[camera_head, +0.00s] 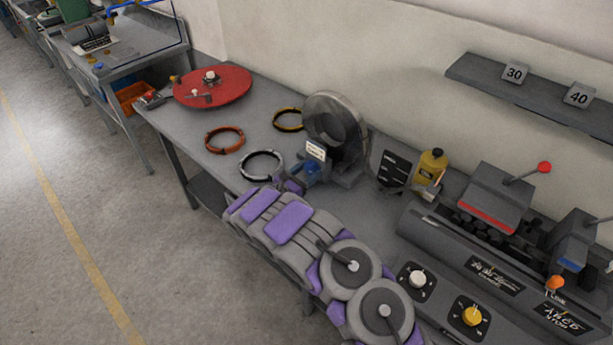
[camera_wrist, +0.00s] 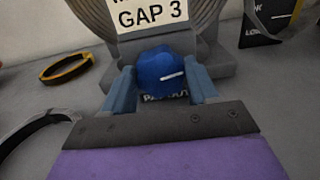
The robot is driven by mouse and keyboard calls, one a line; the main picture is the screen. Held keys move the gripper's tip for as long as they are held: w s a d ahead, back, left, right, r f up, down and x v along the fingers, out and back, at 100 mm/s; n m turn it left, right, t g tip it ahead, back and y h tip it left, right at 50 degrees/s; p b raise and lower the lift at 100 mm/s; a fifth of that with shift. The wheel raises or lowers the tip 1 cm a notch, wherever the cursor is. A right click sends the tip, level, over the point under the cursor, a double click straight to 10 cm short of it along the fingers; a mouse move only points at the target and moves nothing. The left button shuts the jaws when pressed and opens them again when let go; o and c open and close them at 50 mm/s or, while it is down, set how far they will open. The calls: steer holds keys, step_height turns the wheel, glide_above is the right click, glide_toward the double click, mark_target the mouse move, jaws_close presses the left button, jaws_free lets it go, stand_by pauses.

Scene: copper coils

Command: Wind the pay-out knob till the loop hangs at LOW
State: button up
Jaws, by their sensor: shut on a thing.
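The blue pay-out knob (camera_wrist: 160,70) with a white pointer line sits low on the front of the grey coil stand (camera_head: 338,118). The pointer line points right in the wrist view. My gripper (camera_wrist: 161,90) is shut on the knob, one finger on each side; the lettering below the knob is partly covered. In the head view the blue knob (camera_head: 313,172) shows beyond my gripper. A black gauge board (camera_head: 392,170) with white marks stands right of the stand; it also shows in the wrist view (camera_wrist: 268,22). A grey curved strip beside it is cut off there.
A white card reading GAP 3 (camera_wrist: 152,14) is above the knob. Left of the stand lie yellow-black (camera_head: 289,119), copper (camera_head: 224,139) and silver (camera_head: 262,165) rings, and a red disc (camera_head: 212,87). A yellow bottle (camera_head: 430,166) and a lever machine (camera_head: 500,195) stand right.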

steer(key=m+b, duration=0.4)
steer(key=m, duration=0.1)
steer(key=shift+f+m+b, duration=0.1)
steer(key=shift+m+b, duration=0.25)
steer(key=shift+m, duration=0.05)
steer(key=shift+s, duration=0.1)
stand_by(0.3)
steer(key=o, duration=1.1)
steer(key=shift+c, duration=0.2)
steer(key=p+v, duration=0.3)
steer(key=v, duration=1.4)
steer(key=shift+a+p, duration=0.2)
steer(key=shift+p, duration=0.2)
